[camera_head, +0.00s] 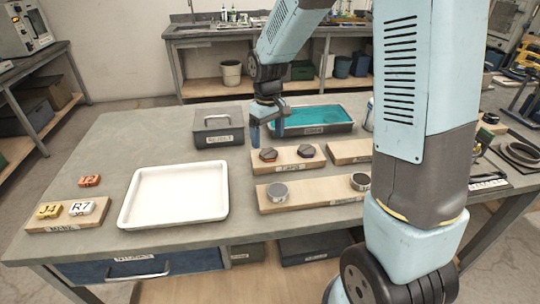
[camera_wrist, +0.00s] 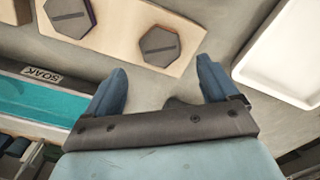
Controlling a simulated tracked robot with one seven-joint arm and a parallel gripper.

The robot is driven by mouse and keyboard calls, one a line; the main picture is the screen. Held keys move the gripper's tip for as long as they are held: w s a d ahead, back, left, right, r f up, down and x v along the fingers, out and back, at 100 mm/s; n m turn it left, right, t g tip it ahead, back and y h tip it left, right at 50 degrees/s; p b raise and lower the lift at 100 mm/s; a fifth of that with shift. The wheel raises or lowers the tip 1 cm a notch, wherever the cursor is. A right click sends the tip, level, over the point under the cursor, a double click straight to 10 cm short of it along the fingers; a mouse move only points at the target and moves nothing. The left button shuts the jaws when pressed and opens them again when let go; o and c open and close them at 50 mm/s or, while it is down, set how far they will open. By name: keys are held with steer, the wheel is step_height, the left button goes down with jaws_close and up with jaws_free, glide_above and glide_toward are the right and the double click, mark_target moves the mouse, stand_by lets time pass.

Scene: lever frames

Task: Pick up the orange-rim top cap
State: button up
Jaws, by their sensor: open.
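The orange-rim top cap (camera_head: 268,155) is a dark grey hexagonal cap with a slot across its top. It sits at the left of a light wooden block, and its orange edge shows faintly in the wrist view (camera_wrist: 160,46). My gripper (camera_head: 267,132) is open and empty, above and slightly behind this cap in the head view. In the wrist view the cap lies just beyond the gap between my two blue fingers (camera_wrist: 163,72), apart from both. A similar cap with a purple rim (camera_head: 306,151) sits to its right on the same block.
The teal SOAK tray (camera_head: 318,130) and a dark lidded box (camera_head: 217,124) stand behind the block. A second wooden block (camera_head: 310,198) with round grey parts lies in front.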

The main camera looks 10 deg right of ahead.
mark_target(268, 152)
steer(key=shift+s+f, duration=0.1)
steer(key=shift+f, duration=2.55)
steer(key=c, duration=1.4)
steer(key=shift+o, duration=0.2)
